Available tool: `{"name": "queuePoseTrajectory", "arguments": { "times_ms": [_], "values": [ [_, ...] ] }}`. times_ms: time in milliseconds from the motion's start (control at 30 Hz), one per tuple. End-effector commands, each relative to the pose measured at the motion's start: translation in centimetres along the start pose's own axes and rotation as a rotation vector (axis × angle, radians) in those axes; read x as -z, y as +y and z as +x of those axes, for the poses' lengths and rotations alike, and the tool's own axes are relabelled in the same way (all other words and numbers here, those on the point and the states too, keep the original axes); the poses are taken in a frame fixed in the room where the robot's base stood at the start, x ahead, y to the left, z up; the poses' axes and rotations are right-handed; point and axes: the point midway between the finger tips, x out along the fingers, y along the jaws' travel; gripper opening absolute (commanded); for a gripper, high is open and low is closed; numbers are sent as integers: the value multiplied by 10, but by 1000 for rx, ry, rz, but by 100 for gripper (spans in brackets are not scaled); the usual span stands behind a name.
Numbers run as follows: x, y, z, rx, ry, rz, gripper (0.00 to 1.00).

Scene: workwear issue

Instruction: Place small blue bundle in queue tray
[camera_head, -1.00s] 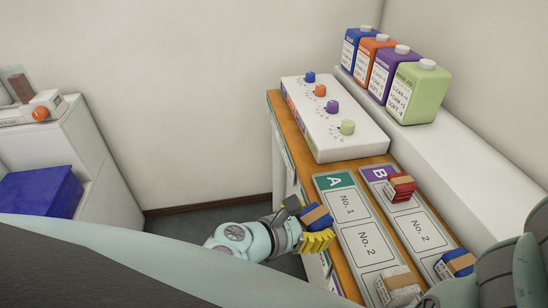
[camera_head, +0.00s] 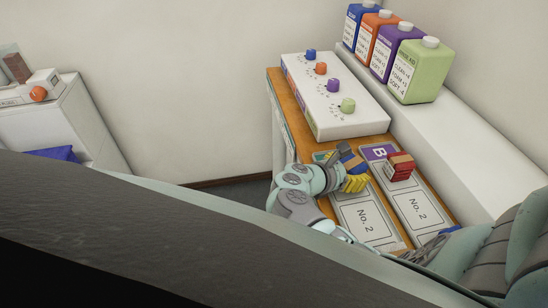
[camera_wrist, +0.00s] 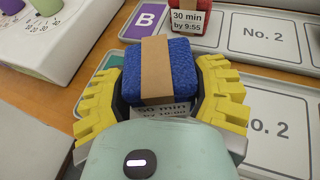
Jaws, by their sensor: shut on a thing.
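My gripper (camera_head: 354,173) is shut on the small blue bundle (camera_head: 351,160), which has a tan band. In the wrist view, the yellow fingers of my gripper (camera_wrist: 160,88) press both sides of the blue bundle (camera_wrist: 217,76), and a white label partly shows at its near side. The bundle is over the far end of queue tray A (camera_head: 366,219), covering most of its No. 1 end. Whether it touches the tray is unclear. Tray A's No. 2 panel is bare in what shows. Tray B (camera_head: 418,207) lies beside it on the right.
A red bundle (camera_head: 401,166) sits on tray B's No. 1 end, close to my gripper. A white box with coloured knobs (camera_head: 335,112) stands behind the trays. Several coloured bottles (camera_head: 415,72) stand on the ledge. My body hides the trays' near ends.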

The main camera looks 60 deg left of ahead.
Motion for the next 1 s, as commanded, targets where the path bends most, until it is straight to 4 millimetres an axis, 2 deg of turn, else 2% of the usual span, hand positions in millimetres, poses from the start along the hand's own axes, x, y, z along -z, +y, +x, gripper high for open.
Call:
{"name": "queuePoseTrajectory", "arguments": {
  "times_ms": [200, 600, 633, 933, 1000],
  "values": [
    [13, 0, 5, 1, -2, 1, 25],
    [17, 1, 6, -3, -1, 2, 25],
    [17, 2, 5, -3, -1, 3, 67],
    [16, 1, 5, -3, -1, 2, 98],
    [16, 1, 5, -3, -1, 2, 98]
  ]
}}
